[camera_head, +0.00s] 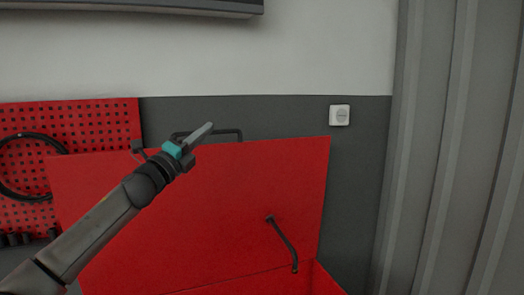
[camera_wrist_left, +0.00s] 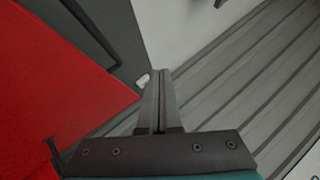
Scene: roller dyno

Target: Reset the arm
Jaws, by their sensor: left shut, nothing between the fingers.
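My left arm comes in from the lower left in the head view. Its gripper (camera_head: 204,130) is shut and empty, pointing up and to the right in front of a red panel. In the left wrist view the two fingers (camera_wrist_left: 161,80) lie together with nothing between them. My right gripper is in neither view.
A large red panel (camera_head: 240,190) with a black handle stands behind the arm. A red pegboard (camera_head: 95,125) with a black hose (camera_head: 15,165) is at the left. A white wall switch (camera_head: 340,115) and a grey corrugated wall (camera_head: 450,150) are at the right.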

